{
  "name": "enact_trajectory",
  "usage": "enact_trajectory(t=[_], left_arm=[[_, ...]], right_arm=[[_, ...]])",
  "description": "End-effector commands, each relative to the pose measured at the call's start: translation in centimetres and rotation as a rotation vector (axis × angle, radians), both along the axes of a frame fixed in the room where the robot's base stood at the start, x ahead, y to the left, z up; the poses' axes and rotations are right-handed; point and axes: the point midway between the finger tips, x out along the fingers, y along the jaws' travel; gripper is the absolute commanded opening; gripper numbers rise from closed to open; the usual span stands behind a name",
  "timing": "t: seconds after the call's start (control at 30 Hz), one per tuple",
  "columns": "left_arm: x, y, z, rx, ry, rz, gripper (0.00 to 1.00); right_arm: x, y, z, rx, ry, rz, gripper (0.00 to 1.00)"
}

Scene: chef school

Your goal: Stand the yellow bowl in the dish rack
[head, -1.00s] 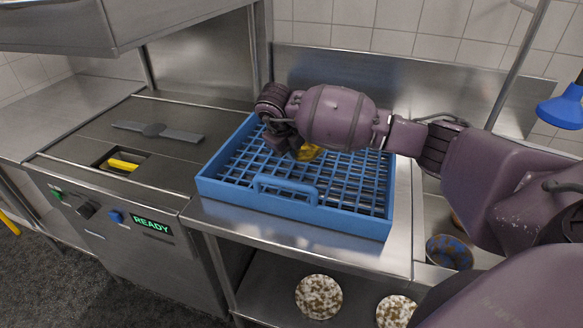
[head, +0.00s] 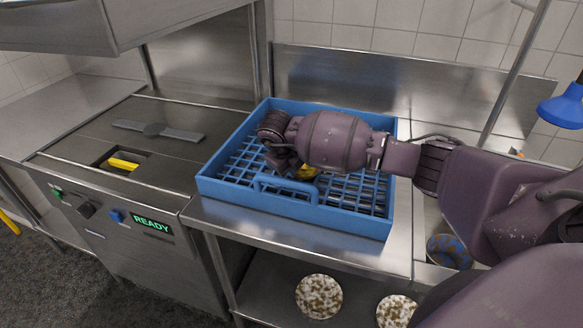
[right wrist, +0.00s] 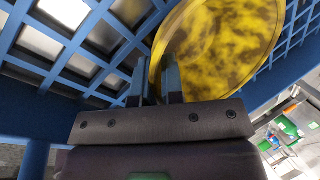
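The yellow bowl (right wrist: 215,45) has dark brown blotches. In the right wrist view its rim runs between the two fingers of my right gripper (right wrist: 155,82), which looks shut on it. In the head view only a small part of the bowl (head: 306,173) shows below my right wrist; the rest is hidden. The right gripper (head: 284,165) is low inside the blue dish rack (head: 290,205), left of its middle. The bowl looks tilted on edge close to the rack's grid; I cannot tell whether it touches. My left gripper is out of view.
The rack stands on a steel counter, with the dishwasher station and its READY display (head: 152,224) to the left. A speckled bowl (head: 449,251) sits at the right. Two blotchy round dishes (head: 319,296) lie on the lower shelf. A blue sprayer head (head: 562,106) hangs at far right.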

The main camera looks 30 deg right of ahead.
Motion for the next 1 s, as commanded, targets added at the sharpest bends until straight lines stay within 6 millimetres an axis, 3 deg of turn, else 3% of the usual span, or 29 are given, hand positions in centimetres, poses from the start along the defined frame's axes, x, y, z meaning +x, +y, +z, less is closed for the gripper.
enact_trajectory(t=[0.03, 0.17, 0.57, 1.0], left_arm=[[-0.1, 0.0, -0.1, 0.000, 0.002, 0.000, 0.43], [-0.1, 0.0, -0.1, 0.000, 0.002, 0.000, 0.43], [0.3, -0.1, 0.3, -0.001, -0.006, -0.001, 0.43], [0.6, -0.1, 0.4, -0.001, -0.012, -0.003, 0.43]], right_arm=[[0.0, 0.0, -0.1, 0.000, 0.000, 0.000, 0.15], [0.0, 0.0, 0.0, 0.000, 0.000, 0.000, 0.34], [0.0, 0.2, 0.7, 0.000, -0.001, 0.002, 0.34], [-1.1, 2.8, 8.0, -0.001, -0.004, 0.002, 0.34]])
